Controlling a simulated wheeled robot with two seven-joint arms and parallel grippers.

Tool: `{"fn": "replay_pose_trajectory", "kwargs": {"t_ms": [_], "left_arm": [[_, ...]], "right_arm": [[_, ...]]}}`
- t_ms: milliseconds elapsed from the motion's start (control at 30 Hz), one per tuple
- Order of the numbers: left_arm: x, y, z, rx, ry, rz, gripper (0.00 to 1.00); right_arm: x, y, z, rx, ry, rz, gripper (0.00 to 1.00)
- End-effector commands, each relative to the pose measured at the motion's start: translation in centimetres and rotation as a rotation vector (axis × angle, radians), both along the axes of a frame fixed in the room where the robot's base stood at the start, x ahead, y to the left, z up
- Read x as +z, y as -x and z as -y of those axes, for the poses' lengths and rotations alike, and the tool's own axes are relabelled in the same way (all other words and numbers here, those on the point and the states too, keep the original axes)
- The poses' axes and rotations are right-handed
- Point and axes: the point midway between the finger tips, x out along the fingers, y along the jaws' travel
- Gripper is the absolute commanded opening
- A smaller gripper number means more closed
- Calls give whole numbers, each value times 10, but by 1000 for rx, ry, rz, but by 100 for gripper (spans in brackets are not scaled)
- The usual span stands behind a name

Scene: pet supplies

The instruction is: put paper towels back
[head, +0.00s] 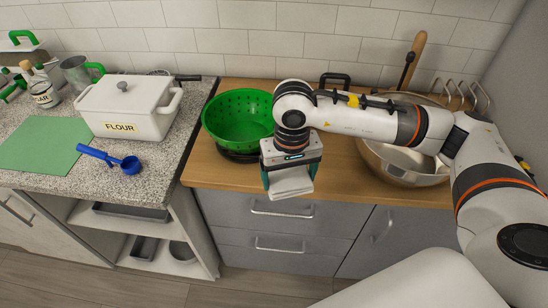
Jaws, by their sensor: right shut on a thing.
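My right gripper (290,178) points down over the front edge of the wooden counter. It is shut on a white, flat, layered bundle that looks like the paper towels (291,187). The bundle sits between the dark teal fingers, and part of it is hidden by the gripper body. My left gripper is not in view. No holder for the paper towels can be made out.
A green colander (238,118) stands just left of my right gripper. A large metal bowl (400,165) is at the right, partly behind my arm. A white flour box (128,108) and a blue scoop (112,158) sit on the speckled counter (60,185). Grey drawers (283,224) are below.

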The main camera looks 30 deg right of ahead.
Motion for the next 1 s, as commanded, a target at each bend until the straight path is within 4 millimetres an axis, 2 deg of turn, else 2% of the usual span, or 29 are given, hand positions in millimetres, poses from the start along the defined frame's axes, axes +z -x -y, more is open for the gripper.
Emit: {"fn": "replay_pose_trajectory", "kwargs": {"t_ms": [33, 200, 433, 633, 900, 1000], "left_arm": [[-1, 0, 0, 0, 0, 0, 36], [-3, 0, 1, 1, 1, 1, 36], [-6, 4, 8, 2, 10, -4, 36], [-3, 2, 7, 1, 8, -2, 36], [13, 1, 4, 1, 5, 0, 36], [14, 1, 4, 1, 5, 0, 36]], "right_arm": [[-2, -14, 10, -74, 4, 1, 65], [-4, -54, 44, -317, 7, 4, 65], [-5, -97, 93, -625, 2, 5, 65], [-11, -108, 112, -734, 0, 3, 65], [-57, -108, 113, -738, 1, 2, 65], [-66, -109, 113, -738, -1, 3, 65]]}}
